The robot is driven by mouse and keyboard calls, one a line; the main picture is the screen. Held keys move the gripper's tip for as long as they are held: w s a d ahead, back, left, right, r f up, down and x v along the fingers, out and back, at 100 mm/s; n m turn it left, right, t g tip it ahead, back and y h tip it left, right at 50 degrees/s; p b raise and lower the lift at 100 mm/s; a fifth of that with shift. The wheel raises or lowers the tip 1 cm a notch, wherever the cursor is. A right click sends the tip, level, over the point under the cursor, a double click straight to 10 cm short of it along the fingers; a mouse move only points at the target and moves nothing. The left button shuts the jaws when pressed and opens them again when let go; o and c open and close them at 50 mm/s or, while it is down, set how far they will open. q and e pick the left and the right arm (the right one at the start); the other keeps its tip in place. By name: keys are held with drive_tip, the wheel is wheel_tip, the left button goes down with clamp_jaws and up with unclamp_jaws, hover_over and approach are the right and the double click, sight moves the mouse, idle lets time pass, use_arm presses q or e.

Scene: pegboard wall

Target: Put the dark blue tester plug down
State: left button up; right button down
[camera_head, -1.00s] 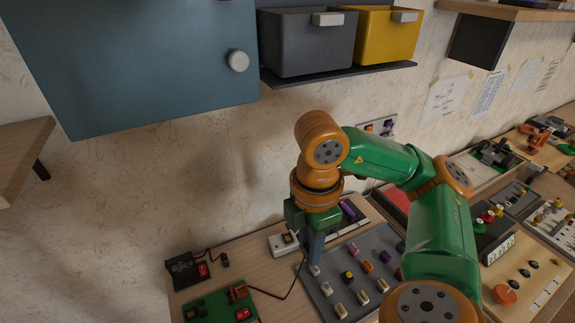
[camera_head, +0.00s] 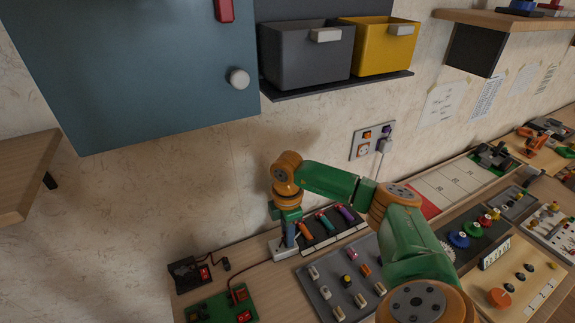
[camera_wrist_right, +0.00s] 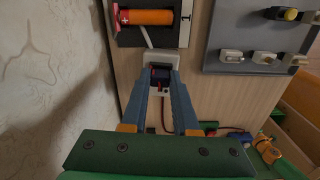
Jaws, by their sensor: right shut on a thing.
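My right gripper (camera_head: 289,246) reaches down over a small white block (camera_head: 281,252) on the table near the wall. In the right wrist view its two blue-grey fingers (camera_wrist_right: 160,78) are closed on the dark blue tester plug (camera_wrist_right: 160,73). The plug is right at the white block (camera_wrist_right: 148,90); I cannot tell whether it is seated in it or just above it. Small red parts show beside the plug. In the head view the plug is hidden behind the gripper. My left gripper is not in view.
A black tray (camera_head: 333,234) with coloured cylinders lies close to the right of the block. A grey board (camera_head: 325,287) with several plugs lies in front. A green circuit board (camera_head: 220,309) and a black box (camera_head: 190,275) stand at left. A blue cabinet (camera_head: 135,75) hangs above.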

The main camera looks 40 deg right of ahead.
drive_tip(key=shift+f, duration=0.1)
drive_tip(key=c, duration=0.7)
unclamp_jaws()
wheel_tip(320, 180, up, 8)
drive_tip(key=shift+f+b, duration=0.1)
drive_tip(key=shift+b, duration=0.35)
